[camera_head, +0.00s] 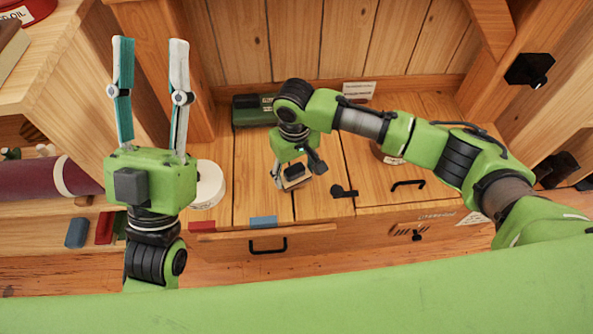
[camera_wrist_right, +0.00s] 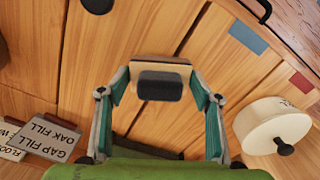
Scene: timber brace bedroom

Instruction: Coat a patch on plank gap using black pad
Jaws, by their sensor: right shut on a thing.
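The black pad (camera_wrist_right: 160,86) has a pale wooden back and is between the fingers of my right gripper (camera_wrist_right: 160,98). In the head view my right gripper (camera_head: 290,182) is low over the plank top (camera_head: 262,190), shut on the pad; whether the pad touches the wood I cannot tell. Dark plank gaps run across the top, one showing beyond the pad in the wrist view (camera_wrist_right: 190,30). No coated patch can be made out. My left gripper (camera_head: 150,42) is open and empty, raised at the left with its fingers pointing up.
A white round container (camera_head: 208,186) stands left of my right gripper; its black knob shows in the wrist view. A green box (camera_head: 252,110) stands at the back. Blue (camera_head: 263,222) and red (camera_head: 202,227) pieces sit at the front edge. Labelled cards (camera_wrist_right: 50,138) lie nearby.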

